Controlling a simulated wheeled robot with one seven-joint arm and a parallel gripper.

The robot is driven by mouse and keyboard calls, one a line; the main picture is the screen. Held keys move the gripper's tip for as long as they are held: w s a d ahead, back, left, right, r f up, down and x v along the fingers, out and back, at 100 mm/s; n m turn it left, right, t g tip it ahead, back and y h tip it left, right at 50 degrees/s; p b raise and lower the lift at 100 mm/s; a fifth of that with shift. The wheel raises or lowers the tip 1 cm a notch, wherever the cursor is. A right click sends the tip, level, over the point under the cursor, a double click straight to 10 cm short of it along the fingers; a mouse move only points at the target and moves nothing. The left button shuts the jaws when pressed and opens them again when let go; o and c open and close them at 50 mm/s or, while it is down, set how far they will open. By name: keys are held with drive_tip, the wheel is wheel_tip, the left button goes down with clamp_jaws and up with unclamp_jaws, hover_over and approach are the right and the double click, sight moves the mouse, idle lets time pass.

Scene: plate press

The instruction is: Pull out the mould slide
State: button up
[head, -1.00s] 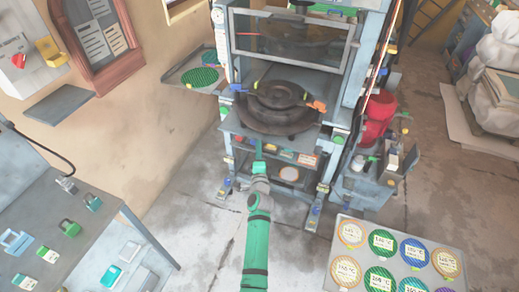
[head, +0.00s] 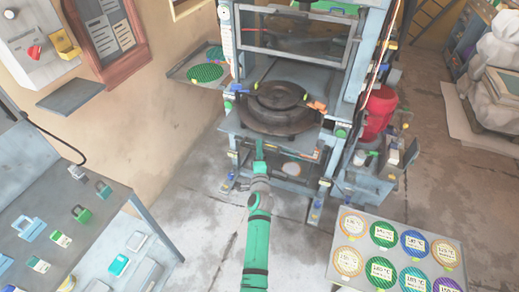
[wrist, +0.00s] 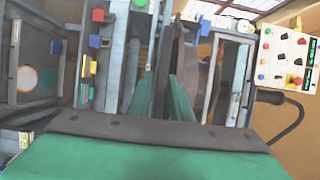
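The mould slide (head: 238,122) is a grey plate bearing a round dark mould (head: 278,106), and sits partly out of the front of the press. An orange handle (head: 317,105) shows at the mould's right. My gripper (head: 259,150) is at the slide's front edge, reaching in from below. In the wrist view its green fingers (wrist: 165,95) stand a little apart around a dark narrow part, which I take to be the slide's handle. The exact contact is hard to see.
A tray of coloured discs (head: 395,250) lies at the lower right. A workbench with padlocks (head: 70,225) is at the left. A red bucket (head: 378,110) stands right of the press. Bare floor is free on both sides of my arm.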

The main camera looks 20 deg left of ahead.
drive_tip(key=shift+s+a, duration=0.1)
drive_tip(key=shift+s, duration=0.15)
drive_tip(key=v, duration=1)
drive_tip(key=shift+d, duration=0.25)
drive_tip(key=shift+s+d, duration=0.1)
drive_tip(key=shift+s, duration=0.05)
drive_tip(key=s+d+f+n+h, duration=0.2)
drive_tip(key=s+d+f+n, duration=0.15)
drive_tip(key=s+d, duration=0.65)
drive_tip(key=s+d+f+n+h, duration=0.1)
drive_tip(key=s+d+f+n, duration=0.25)
drive_tip(key=s+d, duration=0.6)
drive_tip(key=s+r+n+h, duration=0.1)
drive_tip(key=s+r+n, duration=0.2)
drive_tip(key=s, duration=1)
drive_tip(key=s+r+n+g+h, duration=0.1)
drive_tip(key=s+r+n+h, duration=0.1)
drive_tip(key=s+r, duration=0.6)
drive_tip(key=s+n, duration=0.1)
drive_tip(key=s, duration=0.4)
drive_tip(key=shift+s+d+n, duration=0.35)
drive_tip(key=shift+n, duration=0.05)
